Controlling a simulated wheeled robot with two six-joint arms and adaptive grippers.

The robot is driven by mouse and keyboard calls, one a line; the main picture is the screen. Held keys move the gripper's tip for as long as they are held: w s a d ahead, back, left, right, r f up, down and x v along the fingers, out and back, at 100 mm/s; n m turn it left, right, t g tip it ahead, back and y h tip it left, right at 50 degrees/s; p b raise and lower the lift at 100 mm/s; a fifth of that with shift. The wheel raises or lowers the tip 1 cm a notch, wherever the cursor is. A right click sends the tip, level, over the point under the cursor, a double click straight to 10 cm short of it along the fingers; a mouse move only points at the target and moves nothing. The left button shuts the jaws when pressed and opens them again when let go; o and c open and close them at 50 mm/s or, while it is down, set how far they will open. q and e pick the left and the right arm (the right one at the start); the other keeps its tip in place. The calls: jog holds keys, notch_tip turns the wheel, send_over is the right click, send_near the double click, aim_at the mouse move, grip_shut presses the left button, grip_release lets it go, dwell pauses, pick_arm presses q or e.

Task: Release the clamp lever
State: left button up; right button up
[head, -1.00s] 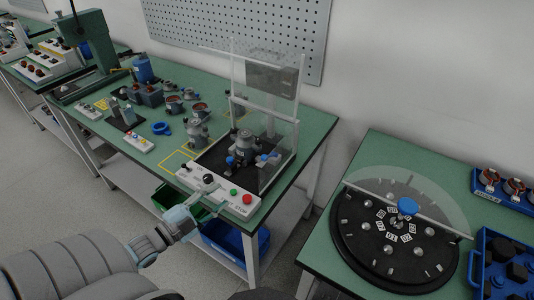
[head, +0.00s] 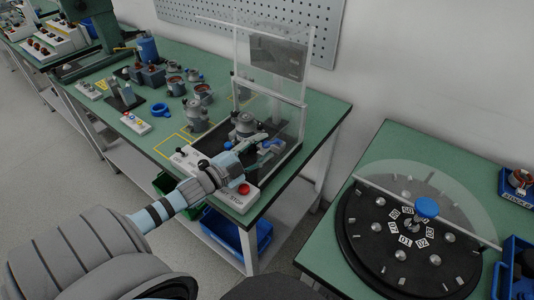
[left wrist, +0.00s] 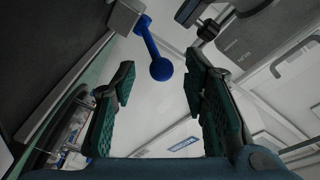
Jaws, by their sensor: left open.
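The blue clamp lever (left wrist: 153,45) with its ball knob shows in the left wrist view, attached to a grey block at the top. The knob appears in the gap between my open left fingers (left wrist: 160,80); I cannot tell how deep it lies between them, and no contact shows. In the head view my left gripper (head: 258,153) reaches over the front panel into the test station and hides most of the lever. A grey stator unit (head: 244,125) stands in the station just behind the gripper. My right gripper is not in view.
A clear guard with a pale frame (head: 300,70) stands over the station. A red button (head: 244,189) is on the front panel (head: 235,202), under my left wrist. Stators and a blue ring (head: 161,109) lie to the left. A round black dial table (head: 365,255) stands on the right bench.

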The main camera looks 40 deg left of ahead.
pick_arm(q)
jog(key=shift+w+d+r, duration=0.1)
jog(key=shift+w+d, duration=0.1)
jog(key=shift+w, duration=0.85)
jog(key=shift+c, duration=0.5)
grip_shut()
